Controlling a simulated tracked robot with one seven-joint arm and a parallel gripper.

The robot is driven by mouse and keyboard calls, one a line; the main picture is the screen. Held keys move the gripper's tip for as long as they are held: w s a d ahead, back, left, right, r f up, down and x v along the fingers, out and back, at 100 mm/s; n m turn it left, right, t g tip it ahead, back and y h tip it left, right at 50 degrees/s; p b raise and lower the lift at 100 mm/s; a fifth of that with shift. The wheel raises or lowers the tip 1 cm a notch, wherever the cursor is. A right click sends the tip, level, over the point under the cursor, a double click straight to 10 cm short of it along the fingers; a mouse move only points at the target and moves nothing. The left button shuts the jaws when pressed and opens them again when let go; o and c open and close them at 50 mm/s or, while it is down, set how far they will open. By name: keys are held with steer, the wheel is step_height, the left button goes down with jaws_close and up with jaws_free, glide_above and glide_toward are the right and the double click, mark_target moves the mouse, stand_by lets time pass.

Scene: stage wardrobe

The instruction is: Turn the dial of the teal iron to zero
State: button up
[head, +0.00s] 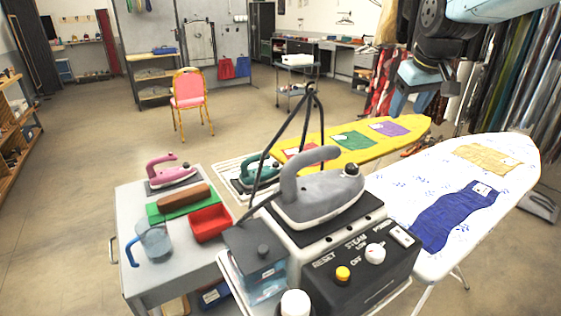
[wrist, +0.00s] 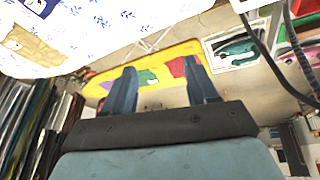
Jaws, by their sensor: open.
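The teal iron (head: 249,171) rests on a white striped rest (head: 229,172) at the near left end of the yellow ironing board. It stands behind the big grey iron, and a dark hose crosses in front of it. Its dial is too small and covered to read. In the wrist view the teal iron (wrist: 237,48) lies at the upper right, on its pale rest. My gripper (head: 411,103) is open and empty, raised above the right side of the boards, well apart from the teal iron. Its two fingers (wrist: 160,68) show spread in the wrist view.
A pink iron (head: 172,172), red tray (head: 210,223) and blue jug (head: 155,242) stand on the left cart. A white board (head: 400,200) with cloths lies below my gripper.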

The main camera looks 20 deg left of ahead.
steer(key=w+a+f+n, duration=0.2)
steer(key=w+a+f, duration=0.1)
steer(key=w+a, duration=0.5)
steer(key=n+g+y, duration=0.3)
steer(key=n, duration=0.2)
glide_above(276, 163)
steer(key=s+d, duration=0.2)
steer(key=d, duration=0.4)
step_height(276, 163, down, 18)
steer(key=x, duration=1.4)
steer(key=shift+s+f, duration=0.1)
